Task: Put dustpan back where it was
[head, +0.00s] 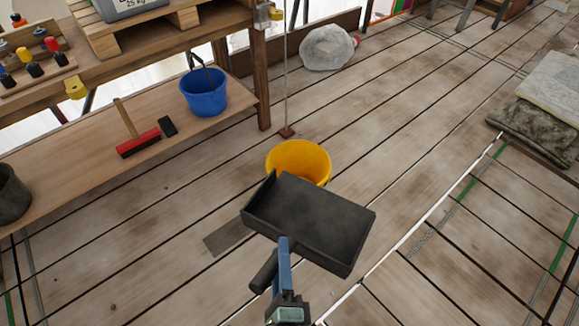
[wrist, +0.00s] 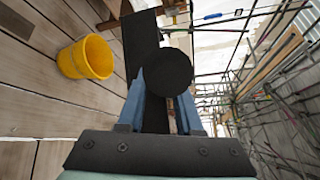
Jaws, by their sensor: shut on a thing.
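The black dustpan (head: 310,215) is held up in the air in the head view, its open tray showing. My gripper (head: 284,258) is shut on its handle (head: 264,272). In the wrist view, the blue fingers of my gripper (wrist: 165,105) are closed about the handle, whose round black end (wrist: 163,72) faces the camera. The dustpan's tray (wrist: 141,42) shows beyond, partly hidden. In the head view, the dustpan overlaps the lower part of the yellow bucket (head: 298,158); I cannot tell whether they touch.
A grey flat patch (head: 228,238) lies on the plank floor. A white sack (head: 327,48) stands behind; folded sheets (head: 535,125) lie at right.

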